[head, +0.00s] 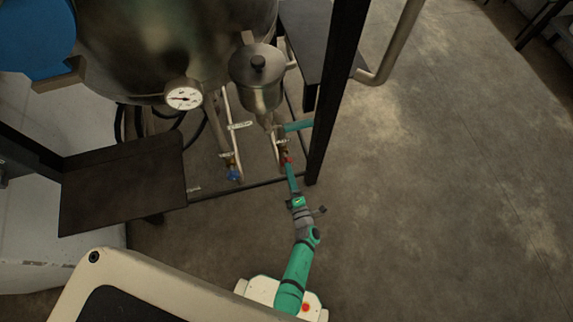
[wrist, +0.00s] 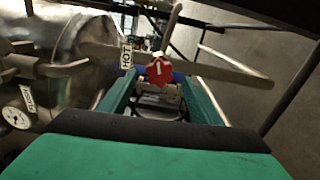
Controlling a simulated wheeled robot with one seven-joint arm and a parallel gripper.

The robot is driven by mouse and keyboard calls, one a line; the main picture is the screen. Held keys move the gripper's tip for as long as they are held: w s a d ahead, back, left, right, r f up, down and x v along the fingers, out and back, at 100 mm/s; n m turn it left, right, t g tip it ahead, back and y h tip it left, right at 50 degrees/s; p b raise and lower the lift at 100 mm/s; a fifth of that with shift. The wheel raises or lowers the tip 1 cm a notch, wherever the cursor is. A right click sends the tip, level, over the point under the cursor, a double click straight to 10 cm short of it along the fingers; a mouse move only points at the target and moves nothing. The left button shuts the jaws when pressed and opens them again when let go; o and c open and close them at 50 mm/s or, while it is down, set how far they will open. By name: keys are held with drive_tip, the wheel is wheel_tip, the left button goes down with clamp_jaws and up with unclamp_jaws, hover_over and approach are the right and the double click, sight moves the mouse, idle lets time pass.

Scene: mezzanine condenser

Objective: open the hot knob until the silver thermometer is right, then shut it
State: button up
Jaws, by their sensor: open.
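The red hot knob (wrist: 159,70) shows in the wrist view beside a white HOT tag (wrist: 127,57); it is small in the head view (head: 287,159). My gripper (wrist: 160,88) is open, its two green fingers on either side of the knob in the picture. I cannot tell whether they touch it. In the head view my gripper (head: 291,172) points up at the knob. A round silver-rimmed dial thermometer (head: 184,97) with a white face is on the tank; its dark needle lies roughly level, but the scale is too small to read. It also shows at the left of the wrist view (wrist: 16,117).
A blue knob (head: 233,174) sits on a pipe left of the red one. A steel lidded pot (head: 257,75) hangs above the knobs. A dark post (head: 335,90) stands close to the right of my gripper. A dark plate (head: 120,185) juts out left. The floor right is clear.

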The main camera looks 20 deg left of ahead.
drive_tip(key=shift+v, duration=2.7)
idle(5.3)
